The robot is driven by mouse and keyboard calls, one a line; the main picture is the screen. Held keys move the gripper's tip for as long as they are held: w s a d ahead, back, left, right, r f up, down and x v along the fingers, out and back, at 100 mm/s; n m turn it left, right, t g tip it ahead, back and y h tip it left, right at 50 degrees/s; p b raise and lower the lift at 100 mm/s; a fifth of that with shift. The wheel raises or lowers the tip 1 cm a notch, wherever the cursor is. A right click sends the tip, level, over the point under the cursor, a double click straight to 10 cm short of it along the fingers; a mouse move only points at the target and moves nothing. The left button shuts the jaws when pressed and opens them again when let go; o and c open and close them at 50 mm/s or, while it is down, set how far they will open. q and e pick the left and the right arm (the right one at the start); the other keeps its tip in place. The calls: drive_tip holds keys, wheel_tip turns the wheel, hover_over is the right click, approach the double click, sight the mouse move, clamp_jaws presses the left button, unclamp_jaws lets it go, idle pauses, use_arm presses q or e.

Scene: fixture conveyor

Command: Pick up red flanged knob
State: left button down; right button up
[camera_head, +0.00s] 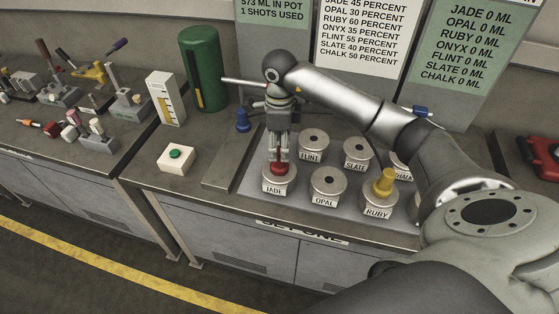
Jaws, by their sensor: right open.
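The red flanged knob (278,169) stands on the round metal JADE pot (279,183) at the front left of the pot group. My right gripper (279,156) points straight down over this pot. It is open, with its fingertips right at the red knob, and the fingers hide the knob's upper part. I cannot tell whether the fingers touch it. My left gripper is not in view.
A yellow knob (385,182) stands on the RUBY pot (377,201). OPAL (325,188), FLINT (313,146) and SLATE (356,154) pots stand close by. A blue knob (243,121), a green cylinder (204,68) and a white button box (176,158) are left.

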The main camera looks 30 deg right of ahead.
sight(279, 158)
wheel_tip(279, 158, down, 5)
drive_tip(key=p, duration=0.3)
drive_tip(key=shift+f, duration=0.1)
drive_tip(key=shift+w+f, duration=0.1)
drive_tip(key=shift+f, duration=0.25)
drive_tip(key=shift+c, duration=0.5)
clamp_jaws()
